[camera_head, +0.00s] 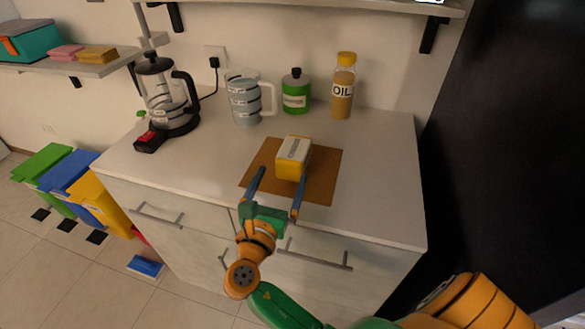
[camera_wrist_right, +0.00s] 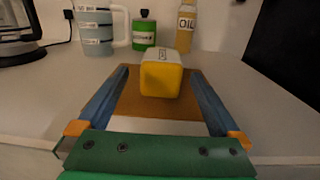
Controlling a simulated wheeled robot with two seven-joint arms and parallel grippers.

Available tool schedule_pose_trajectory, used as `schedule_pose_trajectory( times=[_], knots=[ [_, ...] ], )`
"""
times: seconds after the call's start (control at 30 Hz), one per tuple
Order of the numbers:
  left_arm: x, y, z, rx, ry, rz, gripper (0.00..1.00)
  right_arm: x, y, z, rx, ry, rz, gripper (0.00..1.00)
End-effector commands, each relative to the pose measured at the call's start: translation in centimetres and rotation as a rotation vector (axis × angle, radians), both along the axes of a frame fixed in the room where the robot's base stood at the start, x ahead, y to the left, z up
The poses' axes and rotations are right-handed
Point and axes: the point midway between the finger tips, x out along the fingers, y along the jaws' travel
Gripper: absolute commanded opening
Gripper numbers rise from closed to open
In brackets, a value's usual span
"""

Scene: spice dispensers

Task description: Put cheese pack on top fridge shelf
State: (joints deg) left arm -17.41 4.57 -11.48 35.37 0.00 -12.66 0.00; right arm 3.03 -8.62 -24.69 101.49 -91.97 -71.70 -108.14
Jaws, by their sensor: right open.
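The cheese pack is a yellow block with a pale labelled top (camera_head: 293,157), resting on a brown board (camera_head: 325,188) on the white counter. It also shows in the right wrist view (camera_wrist_right: 162,78), ahead of and between the finger lines. My right gripper (camera_head: 277,179) is open, its two blue fingers pointing at the pack from the counter's front side. The fingers reach over the board's near part, and the pack is not gripped. My left gripper is not in view. No fridge shelf can be made out.
A coffee maker (camera_head: 165,95), a grey-blue pitcher (camera_head: 245,102), a green canister (camera_head: 296,92) and an oil bottle (camera_head: 343,88) stand along the back. A tall black surface (camera_head: 500,150) rises at the right. The counter's right side is clear.

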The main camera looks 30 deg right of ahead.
Motion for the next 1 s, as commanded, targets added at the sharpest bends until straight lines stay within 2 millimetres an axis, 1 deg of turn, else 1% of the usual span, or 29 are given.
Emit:
schedule_pose_trajectory(
  times=[0.03, 0.07, 0.23, 0.43, 0.6, 0.7, 0.9, 0.97, 1.0],
  knots=[
    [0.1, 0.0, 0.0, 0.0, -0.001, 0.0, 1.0, -0.3, -0.5, -0.5, 0.009, 0.013, -0.023, 1.0],
    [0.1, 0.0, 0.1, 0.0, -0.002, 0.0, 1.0, -0.2, -1.0, -0.6, 0.012, 0.017, -0.032, 1.0],
    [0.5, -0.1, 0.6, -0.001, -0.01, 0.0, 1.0, 2.3, -4.0, -0.4, 0.011, 0.015, -0.035, 1.0],
    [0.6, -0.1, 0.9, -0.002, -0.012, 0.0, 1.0, 4.3, -6.3, -0.4, 0.009, 0.016, -0.031, 1.0],
    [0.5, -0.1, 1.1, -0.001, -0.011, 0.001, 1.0, 6.4, -8.9, -0.5, 0.009, 0.015, -0.03, 1.0],
    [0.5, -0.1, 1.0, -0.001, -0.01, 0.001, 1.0, 7.0, -9.6, -0.5, 0.013, 0.015, -0.03, 1.0],
    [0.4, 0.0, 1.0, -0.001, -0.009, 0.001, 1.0, 7.0, -9.7, -0.5, 0.013, 0.015, -0.028, 1.0],
    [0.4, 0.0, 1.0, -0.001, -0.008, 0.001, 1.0, 7.0, -9.7, -0.5, 0.013, 0.015, -0.028, 0.84],
    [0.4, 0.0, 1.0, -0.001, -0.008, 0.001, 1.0, 7.0, -9.7, -0.5, 0.012, 0.015, -0.028, 0.73]
  ],
)
